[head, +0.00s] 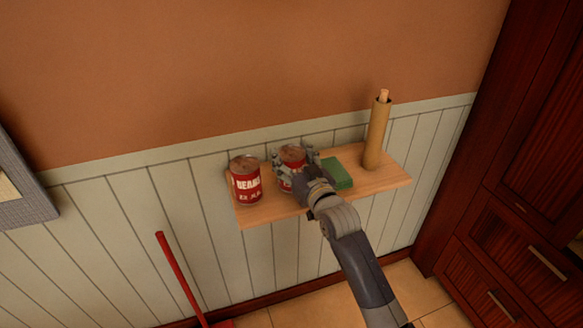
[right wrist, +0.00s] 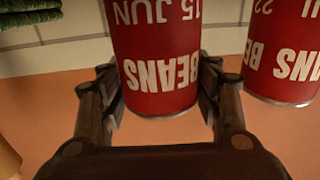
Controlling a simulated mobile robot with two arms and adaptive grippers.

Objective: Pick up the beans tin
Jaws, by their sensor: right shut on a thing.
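Two red beans tins with white lettering are at the shelf. One beans tin (head: 292,157) is between the fingers of my right gripper (head: 296,175), which is shut on it. In the right wrist view this tin (right wrist: 155,45) stands between the two fingers (right wrist: 158,88), its label upside down in the picture. In the head view the gripper hides much of its lower part, so I cannot tell whether it touches the shelf. The other beans tin (head: 245,183) stands upright to the left; it also shows in the right wrist view (right wrist: 288,50). My left gripper is not in view.
The wooden shelf (head: 262,214) is on the panelled wall. A red-handled tool (head: 179,275) stands below left. Dark cabinets (head: 510,190) are at the right.

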